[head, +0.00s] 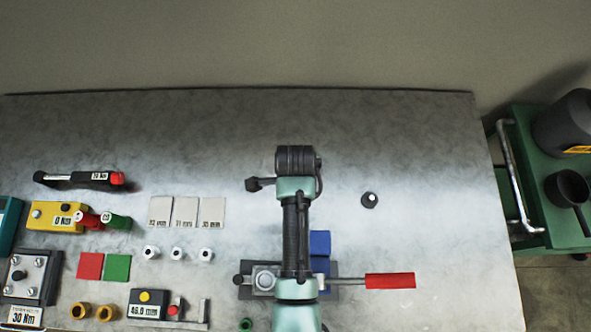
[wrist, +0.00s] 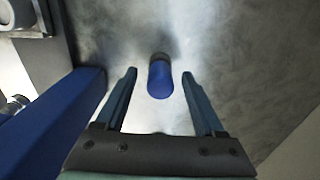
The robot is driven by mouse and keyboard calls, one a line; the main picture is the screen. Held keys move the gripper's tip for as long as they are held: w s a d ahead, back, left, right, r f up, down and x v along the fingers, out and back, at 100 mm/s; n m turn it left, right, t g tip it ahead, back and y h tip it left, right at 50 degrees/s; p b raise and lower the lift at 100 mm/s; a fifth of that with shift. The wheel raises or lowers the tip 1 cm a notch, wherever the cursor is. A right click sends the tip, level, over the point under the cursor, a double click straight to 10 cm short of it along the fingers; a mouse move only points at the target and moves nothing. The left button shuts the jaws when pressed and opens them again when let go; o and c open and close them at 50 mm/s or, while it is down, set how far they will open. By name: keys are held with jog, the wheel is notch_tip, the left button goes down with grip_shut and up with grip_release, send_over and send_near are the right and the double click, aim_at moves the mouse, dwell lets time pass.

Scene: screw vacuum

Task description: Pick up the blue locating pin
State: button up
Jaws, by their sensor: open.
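The blue locating pin (wrist: 160,80) is a short blue cylinder with a dark band at its far end, over a pale grey surface in the wrist view. My gripper (wrist: 158,74) is open, with one finger to the left of the pin and one to the right. There is a visible gap between the pin and each finger. I cannot tell how far below the fingertips the pin is. In the head view my arm covers the middle of the table, and I cannot make out the pin or the fingers there.
A large blue block (wrist: 62,122) is close beside the left finger; a blue block (head: 320,243) also shows by the red-handled fixture (head: 390,281) in the head view. A dark round knob (head: 369,200) stands to the right. The table's (head: 430,150) right side is mostly clear.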

grip_shut()
dwell(0.3)
